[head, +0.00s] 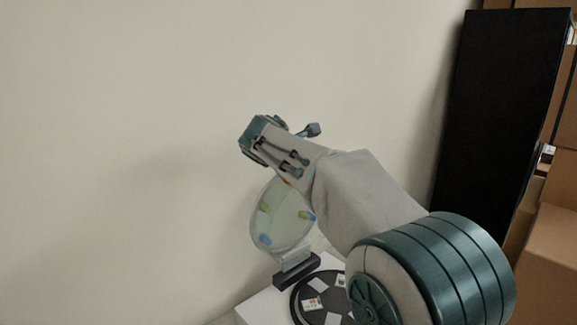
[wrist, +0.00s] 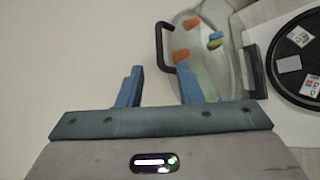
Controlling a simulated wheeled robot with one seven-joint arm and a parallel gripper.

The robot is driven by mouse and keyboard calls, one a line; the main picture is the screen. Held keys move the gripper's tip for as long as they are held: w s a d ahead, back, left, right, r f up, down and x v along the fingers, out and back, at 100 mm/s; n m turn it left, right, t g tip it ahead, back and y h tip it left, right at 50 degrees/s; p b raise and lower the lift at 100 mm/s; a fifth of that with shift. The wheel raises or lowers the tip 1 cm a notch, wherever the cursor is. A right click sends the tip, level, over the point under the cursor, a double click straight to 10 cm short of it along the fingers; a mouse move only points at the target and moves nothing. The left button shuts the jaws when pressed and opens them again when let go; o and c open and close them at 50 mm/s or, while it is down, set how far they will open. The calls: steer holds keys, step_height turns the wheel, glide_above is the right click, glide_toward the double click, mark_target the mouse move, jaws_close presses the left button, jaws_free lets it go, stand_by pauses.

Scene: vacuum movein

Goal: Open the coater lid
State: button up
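The coater (head: 262,308) is a white box at the bottom centre of the head view, with a black round plate (head: 303,291) on top. Its clear round lid (head: 283,222) stands raised, steeply tilted above a black hinge block (head: 297,271). The lid (wrist: 215,75) also shows in the wrist view, with a black handle (wrist: 158,45) at its left edge. My gripper (wrist: 159,70) is open, its two blue fingers apart. The handle's lower end appears between the fingertips in the picture; I cannot tell whether they touch. In the head view my arm hides part of the coater.
Several small labelled pieces (wrist: 289,64) lie on the black plate. Blue and green patches show on or through the lid. A plain wall (head: 120,130) is behind. A tall black panel (head: 500,110) and cardboard boxes (head: 548,250) stand at the right. The left side looks clear.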

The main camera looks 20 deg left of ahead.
steer(key=shift+v, duration=1.4)
steer(key=shift+w, duration=0.1)
steer(key=s+d+f+m+g+h, duration=0.1)
steer(key=s+d+f+m+g, duration=0.2)
steer(key=d, duration=0.6)
steer(key=s+d+f+m, duration=0.3)
steer(key=s+d+m, duration=0.15)
steer(key=d, duration=0.35)
steer(key=s+d+f+m+g+h, duration=0.1)
steer(key=s+d+f+m+g, duration=0.15)
steer(key=d+m, duration=0.45)
steer(key=s+d+f+m+g, duration=0.1)
steer(key=s+d+f+m, duration=0.2)
steer(key=s, duration=0.4)
steer(key=s+d+f+m+g, duration=0.1)
steer(key=s+d+f+m, duration=0.3)
steer(key=s, duration=0.4)
steer(key=s+d+f+m+g+y, duration=0.1)
steer(key=s+d+f+m, duration=0.3)
steer(key=s+f, duration=0.3)
steer(key=shift+s+d, duration=0.2)
steer(key=shift+d, duration=0.45)
